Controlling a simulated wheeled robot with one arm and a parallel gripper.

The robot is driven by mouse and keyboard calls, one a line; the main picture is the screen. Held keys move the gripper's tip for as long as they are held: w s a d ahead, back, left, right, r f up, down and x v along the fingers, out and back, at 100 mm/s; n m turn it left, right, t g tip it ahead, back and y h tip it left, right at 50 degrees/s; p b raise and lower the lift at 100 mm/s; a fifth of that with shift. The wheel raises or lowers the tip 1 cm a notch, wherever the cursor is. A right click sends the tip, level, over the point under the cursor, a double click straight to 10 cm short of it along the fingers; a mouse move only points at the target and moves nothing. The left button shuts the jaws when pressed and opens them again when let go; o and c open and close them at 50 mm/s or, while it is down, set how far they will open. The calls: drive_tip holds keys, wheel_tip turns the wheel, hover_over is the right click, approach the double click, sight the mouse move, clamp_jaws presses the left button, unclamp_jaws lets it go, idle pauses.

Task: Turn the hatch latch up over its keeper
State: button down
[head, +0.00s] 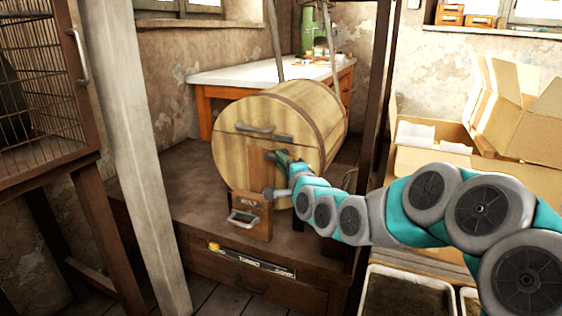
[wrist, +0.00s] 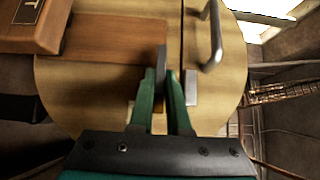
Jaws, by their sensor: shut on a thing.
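The hatch latch (wrist: 161,58) is a narrow grey metal bar on the round wooden barrel face (wrist: 85,100). In the wrist view my gripper (wrist: 161,80) has its two green fingers closed on either side of the bar. The bar lies along a dark seam (wrist: 181,30), just beside it. A small metal plate, apparently the keeper (wrist: 190,88), is close to the right finger, at the seam. In the head view my gripper (head: 276,158) is at the front of the barrel (head: 237,165), below its handle (head: 253,130). The fingers partly hide the latch.
A curved metal handle (wrist: 214,35) stands out from the face right of the gripper. A labelled wooden box (head: 250,214) with a pull is below the barrel. A post (head: 133,150) stands left; open cartons (head: 520,115) stand right.

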idle(0.4)
drive_tip(key=n+g+h+p, duration=0.1)
drive_tip(key=n+g+p, duration=0.1)
drive_tip(key=p, duration=0.1)
drive_tip(key=r+n+g+h+p, duration=0.1)
drive_tip(key=n+g+h+p, duration=0.1)
drive_tip(key=p, duration=0.1)
drive_tip(key=shift+w+a+r+h+p, duration=0.1)
drive_tip(key=shift+h+p, duration=0.2)
drive_tip(key=shift+w+a+n+g+h+p, duration=0.15)
drive_tip(key=shift+n+g+h+p, duration=0.2)
drive_tip(key=shift+n+g+h, duration=0.6)
drive_tip(key=shift+s+a+n+g+h+p, duration=0.15)
drive_tip(key=shift+n+g+h+p, duration=0.4)
drive_tip(key=shift+h, duration=0.85)
drive_tip(key=shift+w+a+n+g+h+p, duration=0.15)
drive_tip(key=shift+n+g+h, duration=0.25)
drive_tip(key=shift+n+h, duration=0.7)
drive_tip(key=c, duration=0.9)
unclamp_jaws()
